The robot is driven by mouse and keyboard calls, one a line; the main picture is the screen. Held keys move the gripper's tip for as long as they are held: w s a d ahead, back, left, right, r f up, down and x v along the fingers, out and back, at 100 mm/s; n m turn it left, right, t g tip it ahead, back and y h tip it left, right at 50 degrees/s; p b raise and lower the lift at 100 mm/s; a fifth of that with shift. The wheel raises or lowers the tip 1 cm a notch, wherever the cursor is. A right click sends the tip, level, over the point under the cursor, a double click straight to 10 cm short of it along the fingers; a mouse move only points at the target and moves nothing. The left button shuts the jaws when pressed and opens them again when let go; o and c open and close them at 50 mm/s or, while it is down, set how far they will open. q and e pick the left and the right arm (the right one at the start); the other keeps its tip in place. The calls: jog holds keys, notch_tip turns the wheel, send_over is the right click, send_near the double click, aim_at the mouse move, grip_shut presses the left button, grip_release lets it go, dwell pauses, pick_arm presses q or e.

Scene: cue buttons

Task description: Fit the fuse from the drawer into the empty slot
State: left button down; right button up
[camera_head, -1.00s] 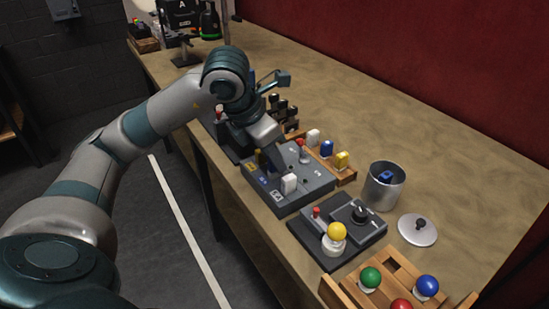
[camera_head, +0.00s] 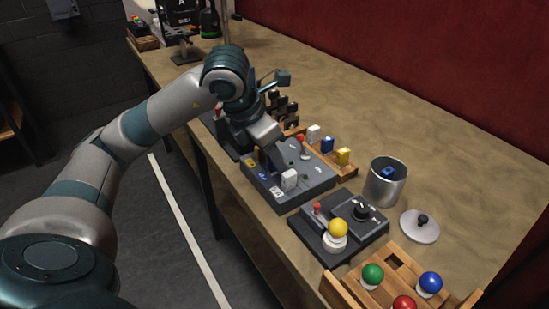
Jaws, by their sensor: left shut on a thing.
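A grey fuse box (camera_head: 316,178) sits near the bench's front edge, with a white fuse (camera_head: 289,179) upright in it, a red-knobbed lever (camera_head: 301,141) and coloured labels along its front. My left gripper (camera_head: 274,158) points down at the box's left part, just behind the white fuse. It is shut on what seems to be the fuse, which its fingers almost wholly hide. I cannot tell whether that fuse is seated in a slot. A wooden rack (camera_head: 349,174) behind the box holds white (camera_head: 313,133), blue (camera_head: 327,145) and yellow (camera_head: 343,156) fuses. No drawer can be made out. My right gripper is not in view.
To the right stand a panel (camera_head: 322,238) with a yellow ball button (camera_head: 338,227) and dial, a metal canister (camera_head: 385,187) with a blue thing inside, its lid (camera_head: 419,227), and a wooden tray (camera_head: 439,287) of coloured balls.

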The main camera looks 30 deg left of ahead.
pick_arm(q)
jog(key=c, duration=1.5)
grip_release()
jog(key=shift+r, duration=0.15)
jog(key=shift+r+p, duration=2.2)
jog(key=shift+r, duration=1.15)
